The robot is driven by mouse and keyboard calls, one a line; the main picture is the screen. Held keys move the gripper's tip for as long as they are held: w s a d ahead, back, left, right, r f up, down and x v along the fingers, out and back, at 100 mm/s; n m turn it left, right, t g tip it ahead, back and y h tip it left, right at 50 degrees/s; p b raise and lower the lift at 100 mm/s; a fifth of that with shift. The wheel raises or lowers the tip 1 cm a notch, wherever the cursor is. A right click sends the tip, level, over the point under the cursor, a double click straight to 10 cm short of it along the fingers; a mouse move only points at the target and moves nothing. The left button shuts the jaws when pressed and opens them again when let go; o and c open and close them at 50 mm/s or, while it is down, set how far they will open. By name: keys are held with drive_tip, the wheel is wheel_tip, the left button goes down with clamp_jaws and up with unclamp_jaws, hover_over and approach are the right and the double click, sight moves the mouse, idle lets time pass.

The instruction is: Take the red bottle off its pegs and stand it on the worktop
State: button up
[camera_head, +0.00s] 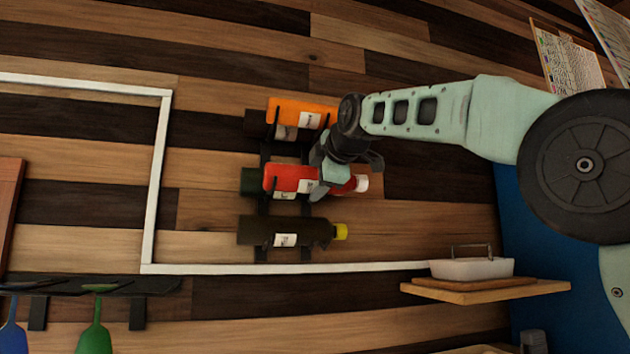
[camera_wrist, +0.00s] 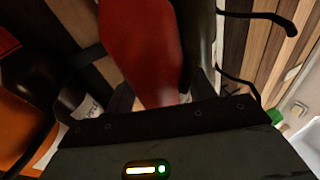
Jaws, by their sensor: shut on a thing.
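The red bottle (camera_head: 288,178) lies on its side on the wall rack, with a white label and a white cap pointing right. My gripper (camera_head: 328,178) is at its neck end, shut on it. In the wrist view the red bottle (camera_wrist: 140,50) runs down into my gripper (camera_wrist: 150,105), whose fingertips are partly hidden by the gripper body. The black pegs (camera_head: 263,208) are on the wall around the bottles. I cannot tell whether the red bottle still touches its pegs. The worktop is not clearly in view.
An orange bottle (camera_head: 300,112) lies just above, and a dark bottle with a yellow cap (camera_head: 285,231) just below. A small wooden shelf (camera_head: 485,292) with a white dish (camera_head: 470,268) juts out at lower right. Utensils (camera_head: 93,330) hang at lower left.

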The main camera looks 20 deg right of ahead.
drive_tip(key=shift+r, duration=0.2)
drive_tip(key=shift+r, duration=1.7)
drive_tip(key=s+b, duration=0.2)
drive_tip(key=s, duration=0.3)
drive_tip(key=s+d+b, duration=0.1)
drive_tip(key=s+b, duration=0.2)
drive_tip(key=s, duration=0.3)
drive_tip(key=s+d+b, duration=0.1)
drive_tip(key=s+b, duration=0.2)
drive_tip(key=s, duration=0.2)
drive_tip(key=shift+s+f, duration=0.2)
drive_tip(key=shift+s, duration=0.2)
drive_tip(key=shift+s+d+b, duration=0.1)
drive_tip(key=shift+s+b, duration=0.25)
drive_tip(key=shift+s, duration=0.3)
